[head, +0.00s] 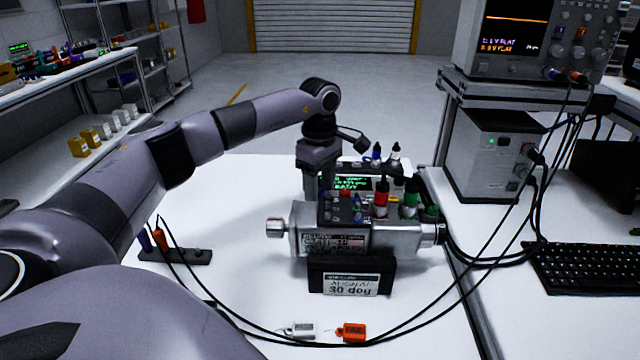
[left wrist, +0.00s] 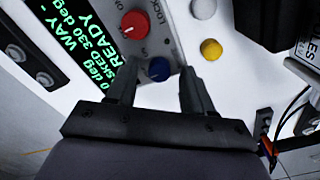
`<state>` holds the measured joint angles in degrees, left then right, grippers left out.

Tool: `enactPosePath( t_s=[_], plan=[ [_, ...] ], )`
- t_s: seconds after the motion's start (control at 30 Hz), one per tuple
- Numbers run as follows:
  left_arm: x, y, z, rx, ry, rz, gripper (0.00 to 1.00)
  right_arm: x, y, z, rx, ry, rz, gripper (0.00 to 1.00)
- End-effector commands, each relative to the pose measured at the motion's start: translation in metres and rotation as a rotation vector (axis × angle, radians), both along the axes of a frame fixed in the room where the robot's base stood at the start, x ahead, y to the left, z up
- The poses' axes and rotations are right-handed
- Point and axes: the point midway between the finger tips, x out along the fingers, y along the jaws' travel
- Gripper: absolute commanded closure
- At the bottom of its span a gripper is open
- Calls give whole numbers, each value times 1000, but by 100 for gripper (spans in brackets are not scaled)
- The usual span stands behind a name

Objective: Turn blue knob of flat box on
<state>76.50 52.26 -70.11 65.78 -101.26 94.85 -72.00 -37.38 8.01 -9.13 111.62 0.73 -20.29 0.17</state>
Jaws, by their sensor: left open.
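The flat box (left wrist: 150,98) shows in the left wrist view as a grey panel with a dark display (left wrist: 75,50) of green text, a red knob (left wrist: 134,25) and the blue knob (left wrist: 158,69). My left gripper (left wrist: 158,76) is open, its fingers on either side of the blue knob; I cannot tell whether they touch it. Part of the box's green display (head: 352,183) shows there. My right gripper is not in view.
The silver motor (head: 300,240) with colored plugs stands close in front, behind a black sign (head: 350,278) reading "30 deg". Black cables cross the white table. White and orange tags (head: 351,332) lie at the front. Yellow and white round pieces (left wrist: 210,49) lie beside the box.

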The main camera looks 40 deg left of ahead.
Motion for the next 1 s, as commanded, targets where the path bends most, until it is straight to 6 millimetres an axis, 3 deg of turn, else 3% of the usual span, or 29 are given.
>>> enactPosePath(
  t_s=[0.2,0.33,0.37,0.77,1.0],
  plan=[
    [0,0,0,0,0,0,52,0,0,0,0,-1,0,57],
    [0,0,0,0,0,0,94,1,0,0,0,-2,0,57],
    [0,0,0,0,1,0,100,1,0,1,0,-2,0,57],
    [0,0,1,0,2,-54,100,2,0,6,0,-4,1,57],
    [0,0,2,0,2,-210,100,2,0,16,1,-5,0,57]
  ],
)
